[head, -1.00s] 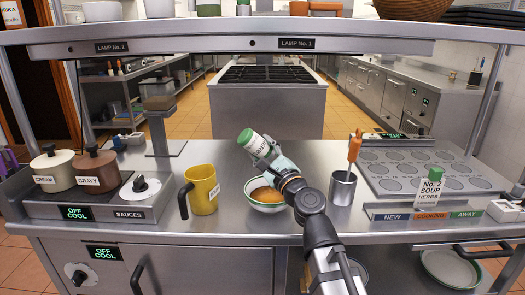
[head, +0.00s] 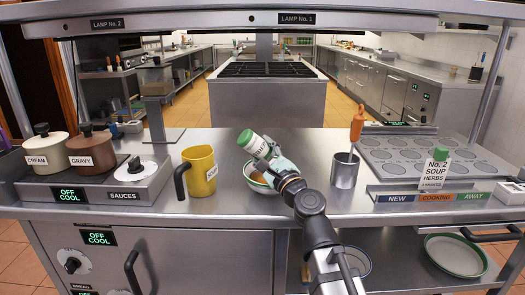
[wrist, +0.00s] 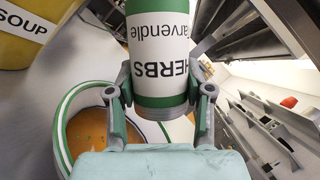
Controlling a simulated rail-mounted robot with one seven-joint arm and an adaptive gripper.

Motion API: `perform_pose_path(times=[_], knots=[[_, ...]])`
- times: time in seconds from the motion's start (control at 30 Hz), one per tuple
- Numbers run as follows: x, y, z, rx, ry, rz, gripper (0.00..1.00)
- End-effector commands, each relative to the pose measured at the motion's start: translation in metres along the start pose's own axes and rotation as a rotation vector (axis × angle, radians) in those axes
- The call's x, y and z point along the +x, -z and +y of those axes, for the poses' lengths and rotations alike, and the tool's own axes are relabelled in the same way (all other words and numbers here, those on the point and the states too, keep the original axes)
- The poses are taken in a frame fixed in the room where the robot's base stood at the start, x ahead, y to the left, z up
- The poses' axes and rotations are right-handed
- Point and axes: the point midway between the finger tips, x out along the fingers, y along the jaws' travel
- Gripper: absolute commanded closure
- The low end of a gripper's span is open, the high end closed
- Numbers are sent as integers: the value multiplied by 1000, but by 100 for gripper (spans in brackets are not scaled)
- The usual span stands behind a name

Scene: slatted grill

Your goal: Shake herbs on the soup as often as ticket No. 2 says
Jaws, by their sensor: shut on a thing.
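My gripper (head: 273,160) is shut on the herbs shaker (head: 256,146), a white jar with green ends. The shaker leans up and left in the head view. In the wrist view the shaker (wrist: 160,55) sits between the fingers, its HERBS label upside down. The bowl (head: 250,184), white with a green rim, stands on the counter behind and below my gripper, partly hidden by it. Orange soup (wrist: 92,130) shows in it in the wrist view. The No. 2 ticket (head: 434,177) stands at the right and reads SOUP, HERBS; its small bottom line is hard to read.
A yellow mug (head: 200,172) labelled SOUP stands left of the bowl. A metal cup (head: 344,170) stands right of it, an orange-handled tool (head: 357,124) above it. Cream (head: 45,146) and gravy (head: 92,150) pots are at far left. A lamp shelf spans overhead.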

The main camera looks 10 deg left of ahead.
Motion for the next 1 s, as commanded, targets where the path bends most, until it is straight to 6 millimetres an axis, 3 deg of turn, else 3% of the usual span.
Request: perform_pose_path(times=[0.53, 1.0], knots=[[17, -40, -49, -1, -1, 1, 85], [16, -39, -47, 0, -1, 1, 85]])
